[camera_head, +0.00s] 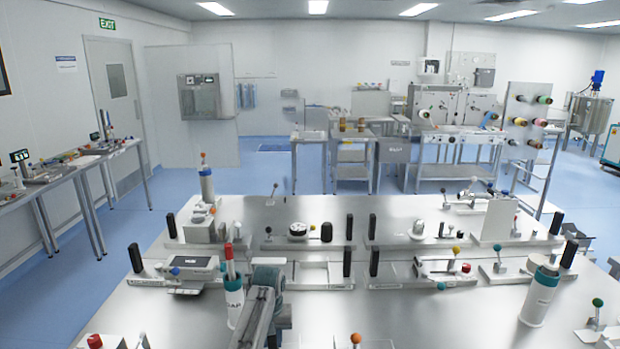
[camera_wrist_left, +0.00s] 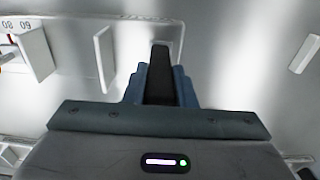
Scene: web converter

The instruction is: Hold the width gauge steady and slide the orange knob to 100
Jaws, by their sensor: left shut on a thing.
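My left gripper (camera_head: 268,272) is low over the near bench, at the left end of what looks like the width gauge (camera_head: 315,283). In the left wrist view my left gripper (camera_wrist_left: 159,85) is shut on an upright black handle (camera_wrist_left: 160,65). The gauge (camera_wrist_left: 72,32) there is a pale plate with white upright jaws. Part of its scale, with 60 and 80, shows at the upper left. My right gripper is not in view.
A white cylinder with a red top (camera_head: 232,290) stands just left of my left arm. A device with a display (camera_head: 192,264) lies further left. Other fixtures crowd the bench behind and to the right. An orange-tipped lever (camera_head: 355,338) stands at the bottom edge.

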